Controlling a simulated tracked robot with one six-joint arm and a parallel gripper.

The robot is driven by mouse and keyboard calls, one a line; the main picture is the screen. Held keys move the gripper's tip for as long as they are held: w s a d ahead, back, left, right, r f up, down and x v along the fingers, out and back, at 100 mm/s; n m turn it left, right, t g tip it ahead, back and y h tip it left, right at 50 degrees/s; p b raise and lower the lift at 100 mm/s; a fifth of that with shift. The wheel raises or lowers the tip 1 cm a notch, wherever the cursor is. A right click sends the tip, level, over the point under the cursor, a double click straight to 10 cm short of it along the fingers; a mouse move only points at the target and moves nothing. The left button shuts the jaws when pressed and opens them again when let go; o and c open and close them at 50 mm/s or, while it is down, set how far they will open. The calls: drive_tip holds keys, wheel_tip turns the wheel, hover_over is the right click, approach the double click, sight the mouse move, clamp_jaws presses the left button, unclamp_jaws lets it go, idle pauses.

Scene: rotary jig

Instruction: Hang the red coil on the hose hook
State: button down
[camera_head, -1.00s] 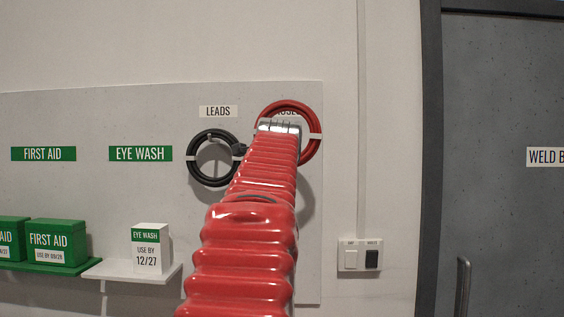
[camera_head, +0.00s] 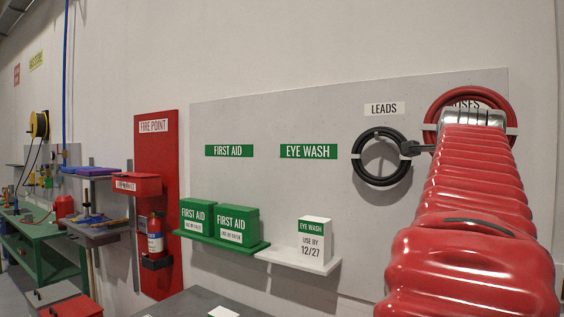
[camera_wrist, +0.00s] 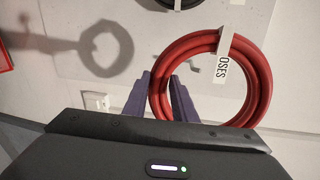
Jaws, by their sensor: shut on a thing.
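The red coil (camera_head: 463,91) is at the right end of the grey wall board, in front of the partly hidden hoses label (camera_head: 466,104). In the wrist view the coil (camera_wrist: 262,85) is a thick ring with a white band. My gripper (camera_wrist: 160,77) is shut on the coil's left side, with a purple finger on either side of the ring. A small grey hook (camera_wrist: 191,66) shows through the ring's opening; whether the coil rests on it I cannot tell. In the head view my red-sleeved arm hides the fingers and hook.
A black coil (camera_head: 359,163) hangs just left, under the leads label (camera_head: 384,108). A white shelf (camera_head: 292,261) holds an eye wash box (camera_head: 314,240). Green first aid boxes (camera_head: 238,225) stand on a green shelf. A red fire point panel (camera_head: 155,190) is further left.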

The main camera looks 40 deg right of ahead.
drive_tip(key=shift+w+r, duration=0.1)
drive_tip(key=shift+r, duration=0.05)
idle(0.5)
drive_tip(key=w+d+f, duration=0.2)
drive_tip(key=w+f, duration=0.3)
drive_tip(key=w, duration=0.1)
drive_tip(key=shift+f+g, duration=0.3)
drive_tip(key=shift+g, duration=0.1)
drive_tip(key=shift+s+d+f+m+g, duration=0.1)
drive_tip(key=shift+d+m+g, duration=0.2)
drive_tip(key=shift+g, duration=0.1)
drive_tip(key=shift+s+d+r+m+g, duration=0.15)
drive_tip(key=shift+s+r+m+g, duration=0.2)
drive_tip(key=shift+s+m+g, duration=0.35)
drive_tip(key=shift+s+d+r+m+g, duration=0.1)
drive_tip(key=shift+s+r+m+g, duration=0.25)
drive_tip(key=shift+s+g, duration=0.55)
drive_tip(key=shift+s+d+r+m+g, duration=0.15)
drive_tip(key=shift+s+r+m+g, duration=0.2)
drive_tip(key=shift+s+m+g, duration=0.45)
